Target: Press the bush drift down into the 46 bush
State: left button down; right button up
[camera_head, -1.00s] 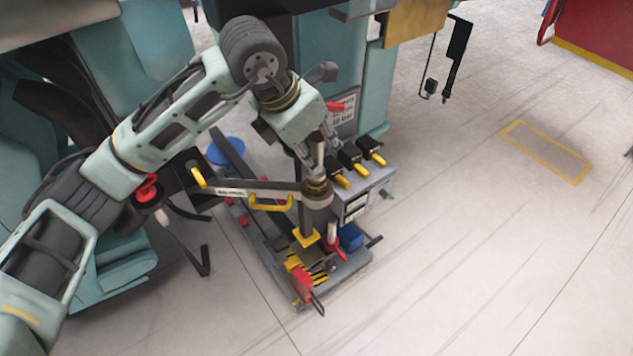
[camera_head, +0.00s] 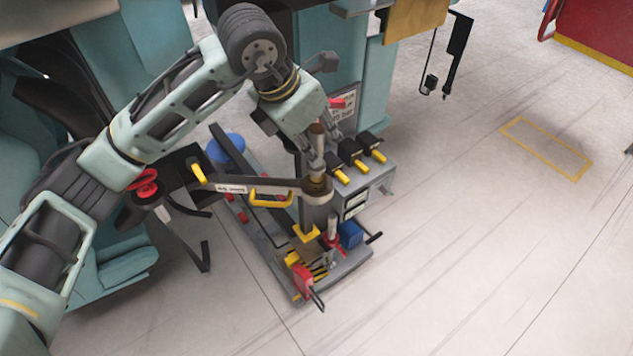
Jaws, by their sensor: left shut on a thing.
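The bush drift (camera_head: 317,137) is a short upright rod with a brownish upper part and a paler lower part. My left gripper (camera_head: 318,147) is shut on it, with the fingers around its shaft. The drift stands above the dark ring at the top of a grey cylinder (camera_head: 317,212) at the end of a flat arm; I take this ring to be the 46 bush (camera_head: 317,184). The drift's lower end meets or overlaps the ring in the picture; I cannot tell how deep it sits. My right gripper is not in view.
The flat arm (camera_head: 235,187) carries yellow handles (camera_head: 270,198). A grey box with black-and-yellow levers (camera_head: 356,158) stands close right of the drift. A red clamp (camera_head: 303,281) and a blue block (camera_head: 350,235) sit on the base. The floor to the right is open.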

aim_at(320, 126)
pick_arm(q)
jog(key=shift+r, duration=0.2)
jog(key=shift+r+p, duration=0.65)
jog(key=shift+r, duration=1.2)
jog(key=shift+d, duration=0.1)
